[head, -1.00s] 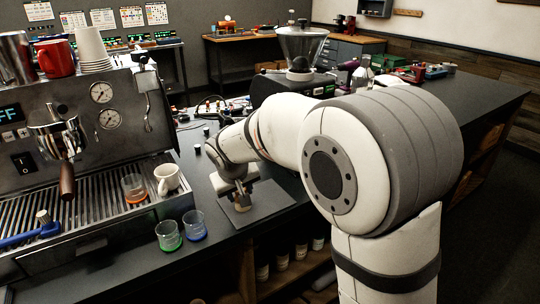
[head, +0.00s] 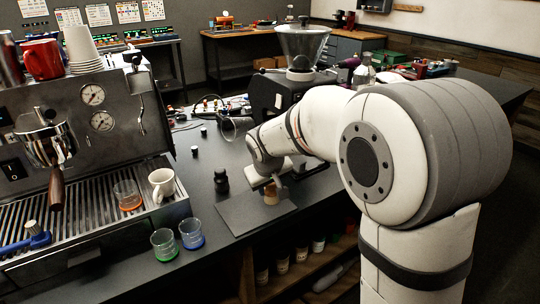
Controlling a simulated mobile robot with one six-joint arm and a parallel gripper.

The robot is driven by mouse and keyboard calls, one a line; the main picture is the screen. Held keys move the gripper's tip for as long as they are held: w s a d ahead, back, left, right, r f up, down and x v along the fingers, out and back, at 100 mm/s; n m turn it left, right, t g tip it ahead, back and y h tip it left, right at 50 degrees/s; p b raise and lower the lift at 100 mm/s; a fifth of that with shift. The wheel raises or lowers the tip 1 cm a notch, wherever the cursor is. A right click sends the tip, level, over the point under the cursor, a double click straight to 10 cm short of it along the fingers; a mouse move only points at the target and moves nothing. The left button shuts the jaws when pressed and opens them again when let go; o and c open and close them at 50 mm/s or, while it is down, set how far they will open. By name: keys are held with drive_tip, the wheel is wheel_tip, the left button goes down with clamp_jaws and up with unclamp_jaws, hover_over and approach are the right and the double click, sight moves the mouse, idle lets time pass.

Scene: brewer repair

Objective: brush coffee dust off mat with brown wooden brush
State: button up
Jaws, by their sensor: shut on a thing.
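The dark grey mat (head: 240,216) lies flat on the dark counter near its front edge, to the right of the espresso machine. My gripper (head: 271,187) is over the right part of the mat, pointing down. It is shut on the small brown wooden brush (head: 271,197), which shows just below it, at or close to the mat; I cannot tell if it touches. The fingers and part of the brush are hard to make out at this size. I cannot make out coffee dust on the mat.
A black tamper-like object (head: 221,181) stands at the mat's back left. A green glass (head: 165,244) and a blue glass (head: 191,234) stand left of the mat. The espresso machine (head: 85,150) fills the left; a grinder (head: 290,75) stands behind my arm.

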drive_tip(key=shift+w+d+r, duration=0.15)
drive_tip(key=shift+w+d, duration=0.1)
drive_tip(key=shift+d, duration=0.05)
drive_tip(key=r+p, duration=0.2)
drive_tip(key=r, duration=0.1)
drive_tip(key=shift+s+r, duration=0.1)
drive_tip(key=shift+s, duration=0.1)
drive_tip(key=shift+w+r+p, duration=0.2)
drive_tip(key=shift+r+p, duration=0.3)
drive_tip(key=shift+r, duration=0.2)
drive_tip(key=shift+s+a+r+p, duration=0.1)
drive_tip(key=shift+r+p, duration=0.85)
drive_tip(key=shift+r, duration=0.6)
